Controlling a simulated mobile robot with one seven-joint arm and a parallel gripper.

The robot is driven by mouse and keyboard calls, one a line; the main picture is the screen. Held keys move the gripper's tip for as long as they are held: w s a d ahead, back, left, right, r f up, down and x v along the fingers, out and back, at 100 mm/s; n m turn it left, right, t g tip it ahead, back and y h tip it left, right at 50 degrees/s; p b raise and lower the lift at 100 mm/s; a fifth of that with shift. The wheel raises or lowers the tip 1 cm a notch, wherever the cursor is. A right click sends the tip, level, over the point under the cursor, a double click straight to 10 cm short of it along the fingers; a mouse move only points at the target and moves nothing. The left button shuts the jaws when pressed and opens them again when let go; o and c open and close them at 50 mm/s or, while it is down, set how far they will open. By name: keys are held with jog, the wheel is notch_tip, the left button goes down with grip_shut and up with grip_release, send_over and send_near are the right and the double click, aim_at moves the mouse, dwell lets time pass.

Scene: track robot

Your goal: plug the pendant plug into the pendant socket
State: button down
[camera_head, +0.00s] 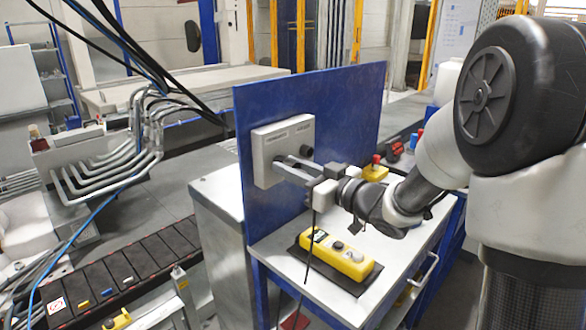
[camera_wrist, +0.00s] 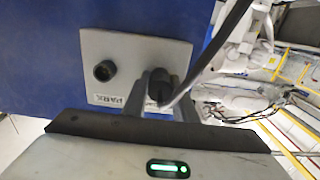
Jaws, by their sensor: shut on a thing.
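The grey socket box (camera_head: 262,158) is fixed to an upright blue panel and bears two labels, the right one reading PARK. A black round socket (camera_head: 306,151) under that label is uncovered; it also shows in the wrist view (camera_wrist: 104,71). My gripper (camera_head: 284,169) is at the left-hand socket position, its fingers pointing at the box. In the wrist view it is shut on the black pendant plug (camera_wrist: 160,86), close in front of the box face. The pendant socket is hidden behind plug and fingers. I cannot tell whether the plug is in it.
A black cable (camera_head: 312,235) hangs from the gripper and crosses the wrist view. The yellow pendant (camera_head: 340,257) lies on a dark mat on the metal bench top (camera_head: 280,257). A yellow box with a red button (camera_head: 376,168) stands behind my wrist. The blue panel (camera_head: 350,115) walls off the left.

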jog(key=shift+w+a, duration=0.1)
jog(key=c, duration=1.4)
grip_release()
jog(key=shift+o, duration=0.2)
jog(key=p+v, duration=0.1)
jog(key=v, duration=1.6)
jog(key=shift+r, duration=0.1)
